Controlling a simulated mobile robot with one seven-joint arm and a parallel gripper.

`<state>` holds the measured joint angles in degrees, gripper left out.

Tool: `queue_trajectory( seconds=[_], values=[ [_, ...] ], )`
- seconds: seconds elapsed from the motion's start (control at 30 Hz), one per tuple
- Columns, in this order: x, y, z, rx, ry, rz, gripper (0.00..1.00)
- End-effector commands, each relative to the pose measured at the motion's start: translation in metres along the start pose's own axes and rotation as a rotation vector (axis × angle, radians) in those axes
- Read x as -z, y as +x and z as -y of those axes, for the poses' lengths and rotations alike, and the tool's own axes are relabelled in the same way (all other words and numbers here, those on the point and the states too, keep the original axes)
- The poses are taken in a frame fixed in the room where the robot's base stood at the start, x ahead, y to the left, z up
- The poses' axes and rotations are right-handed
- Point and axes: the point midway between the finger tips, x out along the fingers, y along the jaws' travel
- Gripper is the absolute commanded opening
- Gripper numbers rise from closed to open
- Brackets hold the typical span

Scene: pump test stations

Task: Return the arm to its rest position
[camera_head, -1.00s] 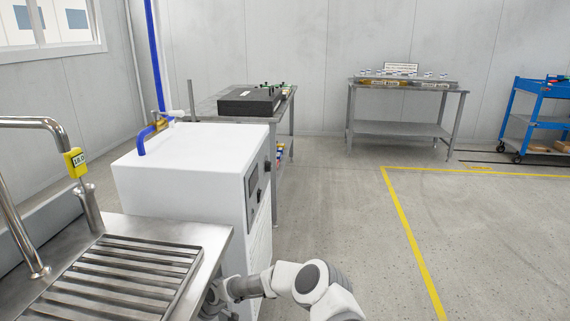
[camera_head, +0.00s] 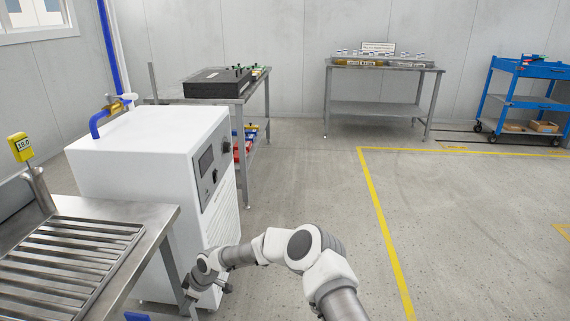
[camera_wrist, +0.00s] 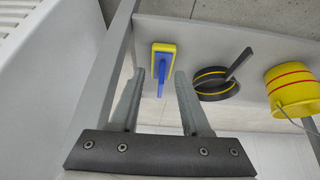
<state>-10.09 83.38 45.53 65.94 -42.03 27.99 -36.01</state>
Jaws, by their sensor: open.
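My arm reaches from the bottom of the head view toward the gap between the white cabinet (camera_head: 150,165) and the steel sink bench (camera_head: 150,222). The arm is bent, with its far end low beside the bench leg. In the wrist view my gripper (camera_wrist: 159,78) is open, with nothing between its fingers. Beyond the fingertips is a blue and yellow tool (camera_wrist: 163,62), apart from them as far as I can see. The fingers are not clear in the head view.
The wrist view shows a dark round item with yellow stripes (camera_wrist: 212,90) and a yellow bucket (camera_wrist: 288,88) on a grey surface. Behind the cabinet is a table with a black case (camera_head: 217,83). A steel table (camera_head: 375,109) and blue cart (camera_head: 522,105) stand farther back. Open floor lies right.

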Motion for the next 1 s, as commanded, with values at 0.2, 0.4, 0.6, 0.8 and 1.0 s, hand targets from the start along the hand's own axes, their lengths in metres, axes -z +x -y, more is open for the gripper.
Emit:
queue_trajectory(
  seconds=[0.2, 0.4, 0.6, 0.8, 1.0],
  values=[
    [0.009, -0.074, -0.016, -0.049, 0.004, 0.067, 0.47],
    [0.005, -0.151, -0.026, -0.113, 0.043, 0.144, 0.47],
    [-0.009, -0.231, -0.029, -0.191, 0.114, 0.222, 0.47],
    [-0.029, -0.310, -0.022, -0.280, 0.217, 0.286, 0.47],
    [-0.055, -0.388, -0.005, -0.375, 0.350, 0.330, 0.47]
  ],
)
